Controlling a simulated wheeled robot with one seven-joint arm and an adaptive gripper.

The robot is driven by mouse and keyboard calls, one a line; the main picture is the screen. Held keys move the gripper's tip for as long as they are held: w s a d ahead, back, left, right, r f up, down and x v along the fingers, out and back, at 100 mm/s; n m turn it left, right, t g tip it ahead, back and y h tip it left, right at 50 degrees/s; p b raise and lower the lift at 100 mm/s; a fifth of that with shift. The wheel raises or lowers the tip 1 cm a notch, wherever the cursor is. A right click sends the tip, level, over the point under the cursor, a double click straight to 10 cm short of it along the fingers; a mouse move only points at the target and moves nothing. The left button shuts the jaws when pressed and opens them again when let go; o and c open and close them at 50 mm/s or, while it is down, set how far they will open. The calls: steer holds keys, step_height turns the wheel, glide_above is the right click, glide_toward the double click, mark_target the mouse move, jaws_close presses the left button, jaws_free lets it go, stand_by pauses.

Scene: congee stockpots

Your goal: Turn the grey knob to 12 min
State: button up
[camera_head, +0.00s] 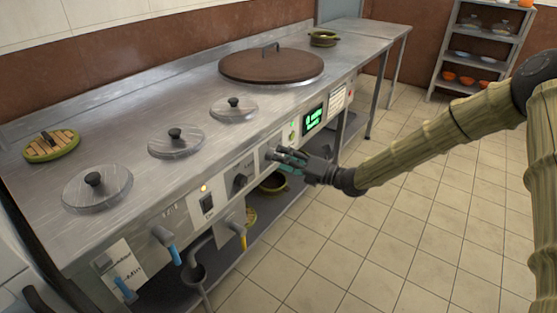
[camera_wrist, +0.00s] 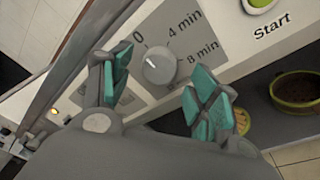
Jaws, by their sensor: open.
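The grey knob (camera_wrist: 161,67) is round, with a short white mark on the left part of its face. It sits on a grey dial panel printed 0, 4 min and 8 min; no 12 min label shows, and the right finger covers part of the panel. My gripper (camera_wrist: 157,73) is open, with a teal-padded finger on either side of the knob and a visible gap to each. In the head view my gripper (camera_head: 284,157) is at the counter's front panel, left of and below the green display (camera_head: 313,119). There the fingers largely hide the knob.
A green Start button (camera_wrist: 258,4) is beside the dial. A black knob (camera_head: 240,180) and a switch (camera_head: 207,203) are farther left on the panel. The steel counter (camera_head: 205,88) carries several lids. A lower shelf holds a pot (camera_wrist: 297,90). The tiled floor in front is clear.

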steer(key=shift+x, duration=1.1)
steer(key=shift+c, duration=0.2)
steer(key=c, duration=1)
